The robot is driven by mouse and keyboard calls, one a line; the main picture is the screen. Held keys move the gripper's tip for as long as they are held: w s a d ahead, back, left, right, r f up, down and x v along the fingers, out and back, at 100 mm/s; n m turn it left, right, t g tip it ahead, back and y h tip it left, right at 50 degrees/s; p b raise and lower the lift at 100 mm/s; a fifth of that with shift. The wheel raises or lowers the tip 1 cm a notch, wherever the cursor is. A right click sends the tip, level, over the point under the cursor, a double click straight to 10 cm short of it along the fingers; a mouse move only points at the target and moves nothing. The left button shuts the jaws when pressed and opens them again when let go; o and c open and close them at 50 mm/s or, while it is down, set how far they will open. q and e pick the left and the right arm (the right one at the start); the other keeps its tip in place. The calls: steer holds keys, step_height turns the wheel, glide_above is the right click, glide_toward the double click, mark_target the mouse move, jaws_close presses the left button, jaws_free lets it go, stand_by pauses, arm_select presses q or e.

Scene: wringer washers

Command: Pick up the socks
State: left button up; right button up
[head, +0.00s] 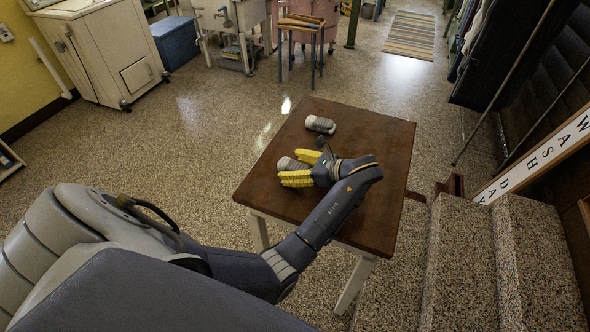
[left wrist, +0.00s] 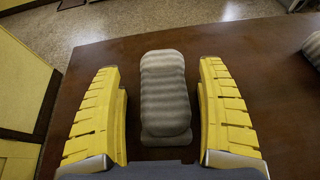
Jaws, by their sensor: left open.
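Two rolled grey-and-white striped sock bundles lie on the brown table. The near sock bundle (head: 291,164) lies at the table's left side, and it also shows in the left wrist view (left wrist: 165,97). My left gripper (head: 296,167) is open, with its yellow fingers (left wrist: 162,108) on either side of this bundle and a gap on both sides. The far sock bundle (head: 321,124) lies near the table's back edge, apart from the gripper. Part of it shows at the right edge of the left wrist view (left wrist: 313,46). My right gripper is not in view.
The small brown-topped table (head: 385,215) has free room on its right side. Stone steps (head: 462,262) and a "WASH DAY" sign (head: 535,158) stand to its right. A blue bin (head: 175,42) and a stool (head: 301,25) stand farther back. The speckled floor is open at left.

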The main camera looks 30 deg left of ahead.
arm_select(q)
steer(key=c, duration=1.3)
steer(key=shift+o, duration=0.2)
